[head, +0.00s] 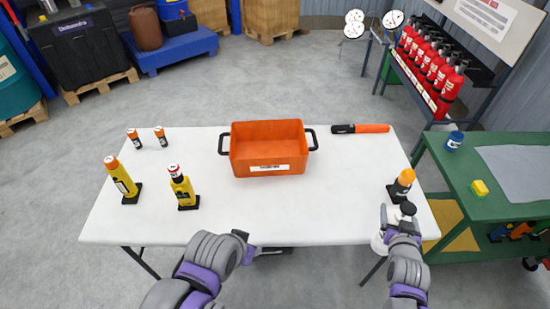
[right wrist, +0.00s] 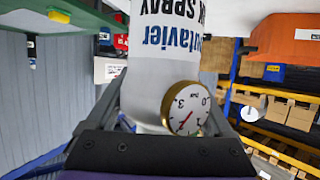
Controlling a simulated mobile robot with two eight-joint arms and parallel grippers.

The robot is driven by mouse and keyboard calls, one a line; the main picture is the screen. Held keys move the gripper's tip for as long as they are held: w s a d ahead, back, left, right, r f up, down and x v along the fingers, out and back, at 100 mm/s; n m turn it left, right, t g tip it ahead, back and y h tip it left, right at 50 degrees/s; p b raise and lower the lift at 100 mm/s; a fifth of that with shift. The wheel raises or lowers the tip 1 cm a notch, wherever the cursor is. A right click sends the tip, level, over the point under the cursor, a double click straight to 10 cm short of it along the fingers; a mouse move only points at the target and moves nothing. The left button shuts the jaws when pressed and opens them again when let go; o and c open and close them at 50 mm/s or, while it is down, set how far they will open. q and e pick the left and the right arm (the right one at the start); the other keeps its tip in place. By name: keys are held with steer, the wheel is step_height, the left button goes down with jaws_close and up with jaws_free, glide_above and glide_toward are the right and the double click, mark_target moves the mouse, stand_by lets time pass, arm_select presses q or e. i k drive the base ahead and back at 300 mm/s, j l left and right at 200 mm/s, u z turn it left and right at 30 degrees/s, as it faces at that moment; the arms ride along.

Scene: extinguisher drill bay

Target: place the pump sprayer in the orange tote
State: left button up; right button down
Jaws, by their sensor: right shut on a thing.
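The orange tote (head: 268,134), with black side handles, stands at the back middle of the white table. Its inside looks empty. The pump sprayer (head: 379,244) is white with a dark top and is partly hidden by my right arm at the table's front right. In the right wrist view its white printed body (right wrist: 165,70) and round pressure gauge fill the middle. My right gripper (head: 394,226) is shut on it. Whether the sprayer touches the table cannot be told. My left gripper (head: 270,251) is low at the table's front edge, its fingers unclear.
An orange-topped black lamp (head: 402,183) stands just behind the sprayer. An orange and black torch (head: 362,128) lies right of the tote. Yellow devices (head: 121,178) and small orange-topped cylinders (head: 134,138) stand at the left. A green bench (head: 490,165) adjoins at right. The middle front is clear.

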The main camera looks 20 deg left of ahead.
mark_target(283, 154)
steer(key=u, duration=1.05)
steer(key=l+u, duration=0.15)
steer(key=l, duration=1.25)
